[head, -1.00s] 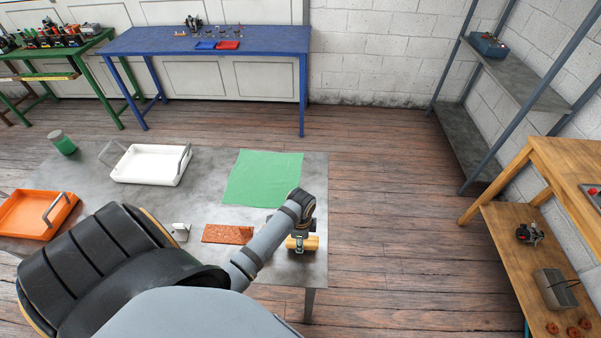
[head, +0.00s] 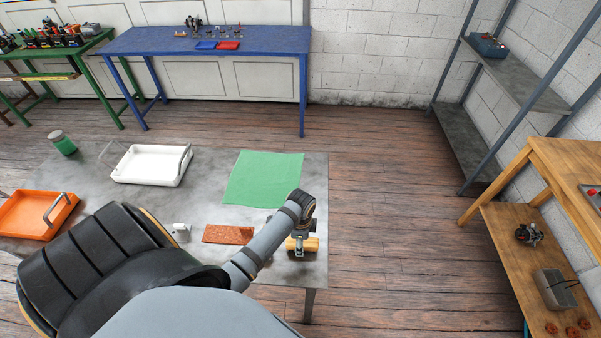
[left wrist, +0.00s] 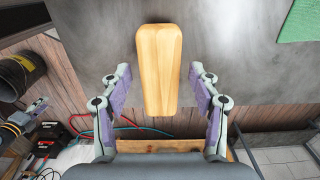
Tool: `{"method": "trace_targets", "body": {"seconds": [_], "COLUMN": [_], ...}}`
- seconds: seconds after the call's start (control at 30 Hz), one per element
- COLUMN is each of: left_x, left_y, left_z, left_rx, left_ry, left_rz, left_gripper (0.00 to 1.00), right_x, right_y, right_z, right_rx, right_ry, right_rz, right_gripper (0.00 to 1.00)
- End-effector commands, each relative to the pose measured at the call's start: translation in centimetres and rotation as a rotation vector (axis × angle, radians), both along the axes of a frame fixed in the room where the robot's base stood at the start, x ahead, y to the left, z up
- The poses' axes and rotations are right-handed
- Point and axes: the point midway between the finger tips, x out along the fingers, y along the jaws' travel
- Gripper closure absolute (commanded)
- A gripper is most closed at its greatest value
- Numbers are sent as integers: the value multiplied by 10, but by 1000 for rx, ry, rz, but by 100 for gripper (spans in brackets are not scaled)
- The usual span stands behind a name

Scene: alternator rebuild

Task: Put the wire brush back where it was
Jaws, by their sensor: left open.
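The wire brush (head: 312,244) shows as a yellow wooden block lying on the grey table near its right edge. In the left wrist view the wooden block (left wrist: 159,68) stands lengthwise between my fingers; its bristles are not visible. My left gripper (head: 300,246) is over the brush in the head view, partly hidden by its own wrist. In the left wrist view the left gripper (left wrist: 163,92) is open, with a finger on each side of the block's near end and a gap on both sides. My right gripper is not in view.
On the grey table (head: 215,215), a rust-brown plate (head: 228,234) lies left of the brush. Open floor lies beyond the right edge.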

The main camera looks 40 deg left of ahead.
Motion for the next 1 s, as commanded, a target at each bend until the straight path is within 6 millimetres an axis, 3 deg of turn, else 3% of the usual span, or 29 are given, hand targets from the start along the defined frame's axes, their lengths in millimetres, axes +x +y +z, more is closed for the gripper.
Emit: {"method": "trace_targets", "body": {"seconds": [0.3,0.5,1.0], "left_x": [1,1,0], "left_y": [1,0,0], "left_z": [71,104,113], "left_rx": [3,1,1], "left_ry": [-6,-3,-1], "left_rz": [-1,0,0], "left_gripper": [38,38,38], "right_x": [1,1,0], "right_y": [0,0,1], "right_z": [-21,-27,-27], "right_rx": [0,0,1], "right_ry": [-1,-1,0], "right_rz": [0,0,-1], "right_gripper": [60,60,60]}}
